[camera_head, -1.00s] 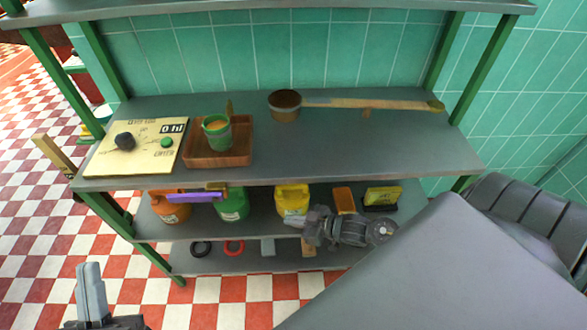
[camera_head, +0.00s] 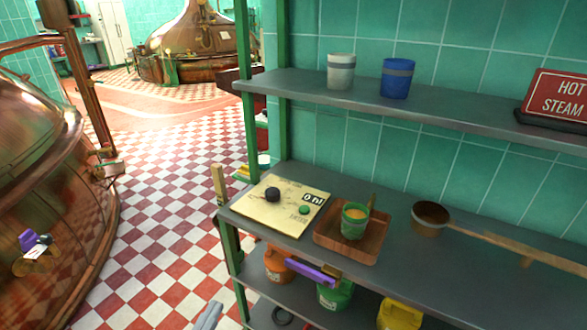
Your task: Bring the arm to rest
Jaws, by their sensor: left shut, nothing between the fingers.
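My left gripper (camera_head: 207,316) shows only as pale grey fingertips at the bottom edge. Its fingers are together with nothing between them, and it is in front of the shelf unit's left end, apart from it. The rest of the left arm is out of the picture. My right gripper and arm are not in view.
The grey shelf (camera_head: 400,262) carries a board (camera_head: 285,206), a wooden tray (camera_head: 337,250) with a green cup (camera_head: 355,221), and a long-handled copper dipper (camera_head: 430,218). Jugs stand below. A copper kettle (camera_head: 50,180) is at left; checkered floor (camera_head: 170,220) between is clear.

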